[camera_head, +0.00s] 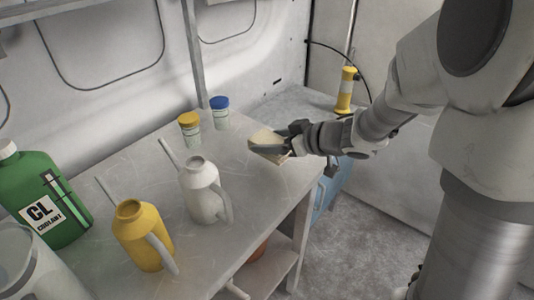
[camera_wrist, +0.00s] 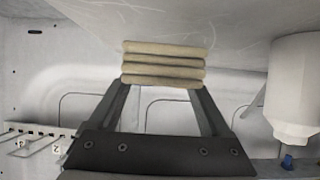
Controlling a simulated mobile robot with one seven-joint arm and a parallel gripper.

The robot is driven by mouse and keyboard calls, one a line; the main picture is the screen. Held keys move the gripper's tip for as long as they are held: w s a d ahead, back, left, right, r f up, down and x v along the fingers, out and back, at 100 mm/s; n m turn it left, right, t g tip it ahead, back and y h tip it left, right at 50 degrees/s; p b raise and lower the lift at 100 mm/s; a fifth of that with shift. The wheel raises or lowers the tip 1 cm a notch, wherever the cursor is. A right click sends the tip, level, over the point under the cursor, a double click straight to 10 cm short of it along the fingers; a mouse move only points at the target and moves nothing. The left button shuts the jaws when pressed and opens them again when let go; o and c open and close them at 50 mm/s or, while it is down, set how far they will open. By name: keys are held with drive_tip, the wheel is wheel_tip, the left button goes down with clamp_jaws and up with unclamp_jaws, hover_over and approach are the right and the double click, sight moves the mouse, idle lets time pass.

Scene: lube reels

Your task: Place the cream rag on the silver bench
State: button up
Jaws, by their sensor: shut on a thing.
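The cream rag (camera_head: 264,137), a folded stack of layers, is at the right end of the silver bench (camera_head: 252,182) in the head view. My gripper (camera_head: 275,146) reaches in from the right and is shut on the rag. In the wrist view, the rag (camera_wrist: 163,64) sits between the two dark fingertips (camera_wrist: 160,86), with its folded edges facing the camera. That view looks upside down, with the pale bench top (camera_wrist: 190,18) at the top, close to the rag. I cannot tell whether the rag touches the bench.
A white jug (camera_head: 203,190), a yellow jug (camera_head: 141,233) and a green coolant container (camera_head: 45,200) stand on the bench left of the rag. Jars with a yellow lid (camera_head: 188,119) and a blue lid (camera_head: 219,102) stand behind. Bare bench surface surrounds the rag.

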sight(268, 163)
drive_tip(key=shift+x, duration=0.8)
wheel_tip(268, 163, down, 4)
drive_tip(key=shift+f+b, duration=0.1)
drive_tip(key=shift+b, duration=1.15)
drive_tip(key=shift+d, duration=0.1)
